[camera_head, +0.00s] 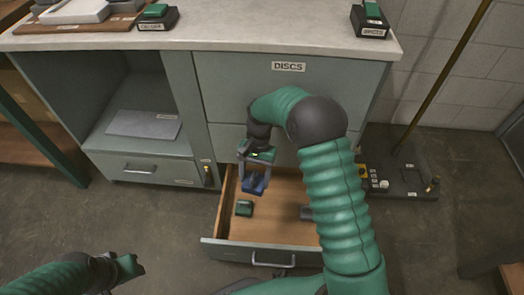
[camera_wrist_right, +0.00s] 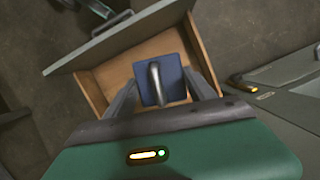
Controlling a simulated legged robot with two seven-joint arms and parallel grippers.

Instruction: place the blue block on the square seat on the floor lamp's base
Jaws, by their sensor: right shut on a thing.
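The blue block (camera_head: 256,188) is between the fingers of my right gripper (camera_head: 256,178), which is shut on it above the open drawer. In the right wrist view the block (camera_wrist_right: 177,88) shows a square blue face with a grey handle across it. The floor lamp's base (camera_head: 410,188) is a dark slab on the floor at the right, apart from the gripper, with a brass pole (camera_head: 440,80) rising from it. Which of its small fittings is the square seat is unclear. My left gripper (camera_head: 128,268) is at the lower left, away from everything; its jaws are unclear.
The open drawer (camera_head: 272,230) holds a green block (camera_head: 244,208) and a grey part (camera_head: 306,212). The cabinet (camera_head: 290,90) and its white worktop (camera_head: 230,28) stand behind. My right arm crosses between the drawer and the lamp base. Floor at left is clear.

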